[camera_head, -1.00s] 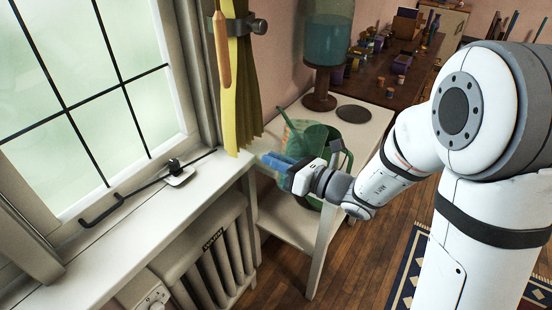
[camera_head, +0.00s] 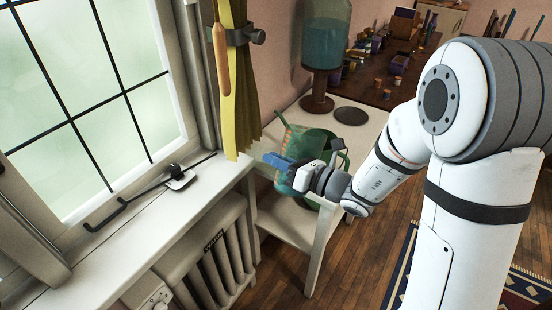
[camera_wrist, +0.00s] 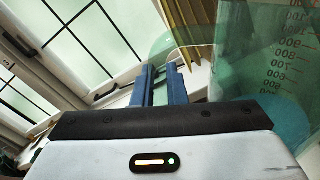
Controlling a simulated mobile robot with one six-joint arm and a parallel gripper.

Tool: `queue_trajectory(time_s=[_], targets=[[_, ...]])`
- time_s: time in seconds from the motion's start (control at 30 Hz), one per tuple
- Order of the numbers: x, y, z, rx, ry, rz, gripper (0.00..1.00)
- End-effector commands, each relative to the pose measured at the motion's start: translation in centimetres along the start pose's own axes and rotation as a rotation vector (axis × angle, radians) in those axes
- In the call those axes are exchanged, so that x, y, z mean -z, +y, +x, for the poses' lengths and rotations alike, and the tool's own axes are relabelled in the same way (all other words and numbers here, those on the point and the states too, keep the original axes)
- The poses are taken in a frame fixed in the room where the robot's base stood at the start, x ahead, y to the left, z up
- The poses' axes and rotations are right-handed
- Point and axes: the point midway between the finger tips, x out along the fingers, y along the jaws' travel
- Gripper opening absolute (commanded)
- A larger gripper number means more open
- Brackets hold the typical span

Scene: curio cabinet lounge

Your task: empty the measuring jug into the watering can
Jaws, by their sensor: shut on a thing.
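The measuring jug is clear, with dark graduation marks, and fills the right of the wrist view (camera_wrist: 285,55); teal liquid shows low in it. In the head view the jug (camera_head: 286,183) is a faint see-through shape by my fingers. My gripper (camera_head: 277,161) is shut on it, its blue fingers apparently at the handle (camera_wrist: 178,45). The green watering can (camera_head: 325,146) stands on the small white table, its spout rising to the left. My gripper and the jug overlap its near left side. The jug's exact tilt and its mouth are hard to tell.
A glass dispenser (camera_head: 327,40) of teal liquid and a dark round disc (camera_head: 351,116) are at the back of the white table (camera_head: 378,122). The window sill (camera_head: 150,225), radiator (camera_head: 205,255) and yellow curtain (camera_head: 240,110) stand close on the left.

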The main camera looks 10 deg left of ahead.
Motion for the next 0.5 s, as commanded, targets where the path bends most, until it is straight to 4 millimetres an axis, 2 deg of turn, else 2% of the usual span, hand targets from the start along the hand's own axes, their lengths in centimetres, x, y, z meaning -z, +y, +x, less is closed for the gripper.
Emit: queue_trajectory(time_s=[0.5], targets=[[-1.33, -0.01, 0.04, -0.002, -0.002, 0.066, 0.0]])
